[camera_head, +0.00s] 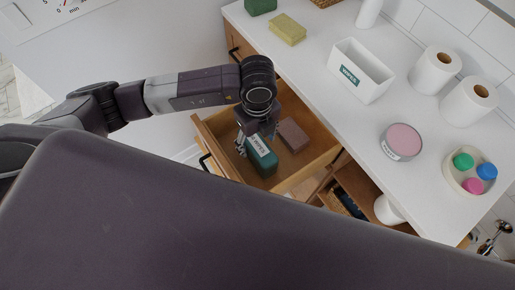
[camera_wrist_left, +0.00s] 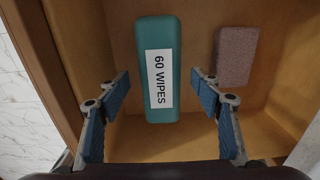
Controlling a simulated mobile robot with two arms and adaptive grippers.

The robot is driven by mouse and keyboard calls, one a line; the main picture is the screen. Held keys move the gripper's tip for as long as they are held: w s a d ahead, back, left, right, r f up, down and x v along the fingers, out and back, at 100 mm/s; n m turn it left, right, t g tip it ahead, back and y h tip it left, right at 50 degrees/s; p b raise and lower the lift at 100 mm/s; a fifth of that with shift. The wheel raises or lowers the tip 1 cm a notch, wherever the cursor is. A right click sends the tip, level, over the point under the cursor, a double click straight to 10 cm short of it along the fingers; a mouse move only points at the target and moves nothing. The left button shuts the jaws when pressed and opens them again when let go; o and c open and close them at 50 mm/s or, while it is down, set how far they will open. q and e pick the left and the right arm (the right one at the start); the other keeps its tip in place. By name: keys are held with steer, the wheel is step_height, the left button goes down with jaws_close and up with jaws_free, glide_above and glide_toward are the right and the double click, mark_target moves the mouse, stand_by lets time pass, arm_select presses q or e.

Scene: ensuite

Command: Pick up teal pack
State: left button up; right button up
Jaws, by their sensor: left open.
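The teal pack (camera_head: 262,157) lies in the open wooden drawer (camera_head: 318,165). In the left wrist view the teal pack (camera_wrist_left: 158,70) carries a white label reading "60 WIPES". My left gripper (camera_head: 256,138) reaches down into the drawer from above, close to the pack. In the left wrist view my left gripper (camera_wrist_left: 160,88) is open, with blue finger pads on either side of the pack's lower end in the picture. A gap shows between each pad and the pack. My right gripper is in neither view.
A mauve block (camera_head: 293,134) lies in the drawer right of the pack. The white counter (camera_head: 325,95) holds a white bin (camera_head: 361,70), paper rolls (camera_head: 436,68), a pink-topped tin (camera_head: 401,141), a tray of coloured caps (camera_head: 451,178) and a yellow-green block (camera_head: 288,29). Drawer walls surround the gripper.

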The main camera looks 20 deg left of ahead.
arm_select(q)
jaws_close()
stand_by(0.4)
steer(key=shift+r, duration=0.15)
